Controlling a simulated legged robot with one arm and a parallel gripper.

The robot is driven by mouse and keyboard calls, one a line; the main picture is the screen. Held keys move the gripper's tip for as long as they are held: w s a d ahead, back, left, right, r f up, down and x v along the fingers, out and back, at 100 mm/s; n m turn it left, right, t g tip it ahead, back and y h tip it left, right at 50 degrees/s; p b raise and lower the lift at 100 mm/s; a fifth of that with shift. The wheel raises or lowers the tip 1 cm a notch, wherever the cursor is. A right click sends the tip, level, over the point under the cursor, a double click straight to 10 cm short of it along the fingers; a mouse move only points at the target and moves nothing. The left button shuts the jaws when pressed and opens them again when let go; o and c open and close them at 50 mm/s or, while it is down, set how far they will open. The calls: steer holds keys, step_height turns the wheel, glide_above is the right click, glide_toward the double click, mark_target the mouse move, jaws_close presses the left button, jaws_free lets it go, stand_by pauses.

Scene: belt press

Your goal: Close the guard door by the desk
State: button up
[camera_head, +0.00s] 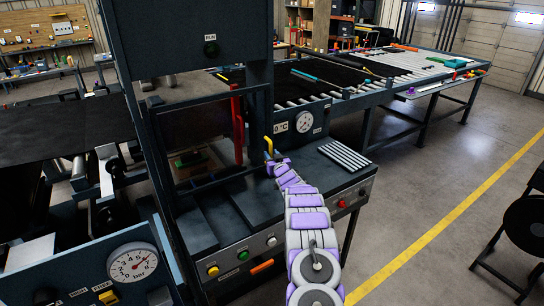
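The guard door (196,122), a dark see-through panel in a dark frame, stands upright in the press opening behind the desk. I cannot tell how far it stands open. A tall red bar (238,125), which looks like a handle, is upright at its right side. The desk (285,208) is a dark console with buttons along its front. My purple and white arm reaches over the desk from the lower right. My gripper (270,157) is small and far off, near a yellow upright piece right of the red bar. I cannot tell whether they touch or whether its fingers are apart.
A gauge box (304,123) and a grey ribbed pad (343,155) sit at the desk's right. A pressure gauge panel (132,263) fills the lower left. A roller conveyor (330,90) runs behind. The floor right of the yellow line (450,218) is clear except for a dark reel stand (525,225).

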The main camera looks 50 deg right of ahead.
steer(key=v, duration=1.6)
steer(key=shift+a+b, duration=0.3)
steer(key=shift+a, duration=0.05)
steer(key=shift+a+r, duration=0.1)
steer(key=shift+a, duration=0.05)
